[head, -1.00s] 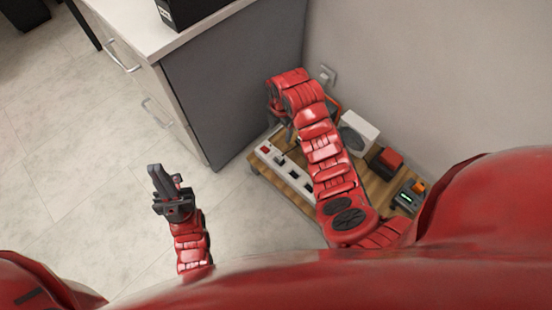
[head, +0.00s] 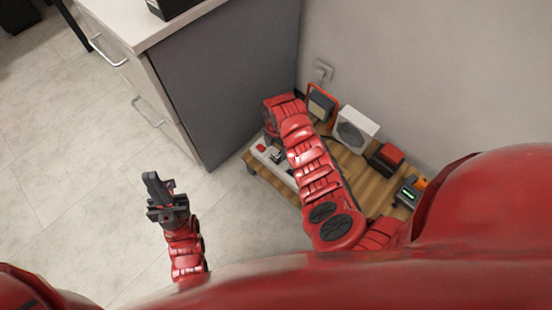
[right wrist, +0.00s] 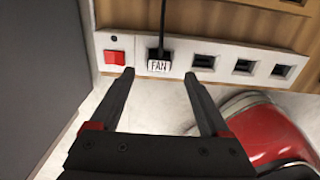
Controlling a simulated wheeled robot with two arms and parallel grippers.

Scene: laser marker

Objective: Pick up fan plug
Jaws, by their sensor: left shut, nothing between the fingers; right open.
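The fan plug (right wrist: 159,66), with a white "FAN" label and a dark cord, sits in a socket of the white power strip (right wrist: 224,50), beside the red switch. My right gripper (right wrist: 159,76) is open, its fingertips on either side of the plug and a little short of it, with nothing held. In the head view the power strip (head: 258,150) is partly covered by my right arm; the plug is not clearly visible there, and the right gripper is mostly hidden. My left gripper (head: 156,188) is shut and empty over the floor at left.
The low wooden bench (head: 377,187) holds the strip, a white box with a round grille (head: 355,129), an orange-framed dark device (head: 320,104), a red-and-black box (head: 386,158) and a small meter (head: 408,192). A grey cabinet (head: 225,80) stands close on the left, the wall behind.

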